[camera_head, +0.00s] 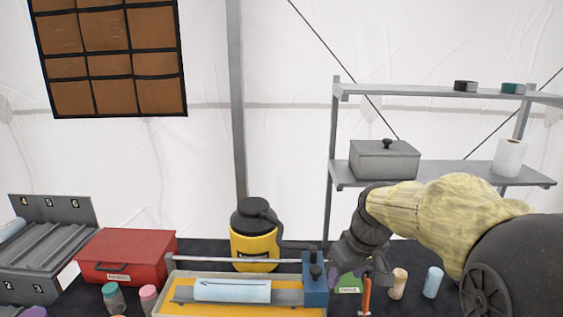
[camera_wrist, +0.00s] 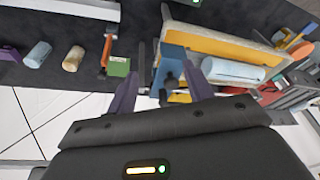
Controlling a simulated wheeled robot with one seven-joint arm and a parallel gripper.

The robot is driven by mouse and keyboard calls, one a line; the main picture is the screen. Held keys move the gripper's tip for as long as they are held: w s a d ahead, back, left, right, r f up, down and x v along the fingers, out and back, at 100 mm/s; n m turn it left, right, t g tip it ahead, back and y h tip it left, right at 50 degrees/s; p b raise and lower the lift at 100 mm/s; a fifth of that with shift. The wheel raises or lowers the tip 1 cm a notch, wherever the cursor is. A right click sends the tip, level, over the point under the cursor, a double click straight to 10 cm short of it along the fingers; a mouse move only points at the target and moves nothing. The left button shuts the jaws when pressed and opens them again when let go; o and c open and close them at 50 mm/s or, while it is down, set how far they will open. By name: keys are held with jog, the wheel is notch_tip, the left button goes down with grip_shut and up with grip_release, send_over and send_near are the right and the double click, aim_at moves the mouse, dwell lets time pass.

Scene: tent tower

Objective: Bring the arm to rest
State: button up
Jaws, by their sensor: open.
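My arm reaches in from the right in the head view, with a pale yellow sleeve over part of it. My gripper (camera_wrist: 160,95) is open in the wrist view, its two purple-grey fingers apart with nothing held between them. In the head view it hangs beside the blue block at the right end of the yellow tray (camera_head: 180,305). The blue block (camera_wrist: 172,65) appears beyond the fingers in the wrist view. I cannot tell whether the gripper touches anything.
A light blue roll (camera_head: 232,290) lies on the tray. A yellow jug (camera_head: 254,246), red box (camera_head: 125,256) and slotted rack (camera_head: 50,245) stand left. An orange-handled tool (camera_head: 366,296), beige cylinder (camera_head: 398,284) and blue cylinder (camera_head: 433,282) are near my gripper. A shelf (camera_head: 440,178) rises behind.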

jog(key=s+f+m+h, duration=0.1)
jog(key=s+f+m, duration=0.3)
jog(key=s+f, duration=0.8)
jog(key=shift+s+a+f+m, duration=0.2)
jog(key=shift+s+f+m, duration=0.15)
jog(key=shift+f+m, duration=0.1)
jog(key=shift+w, duration=0.1)
jog(key=shift+d, duration=0.1)
dwell(0.5)
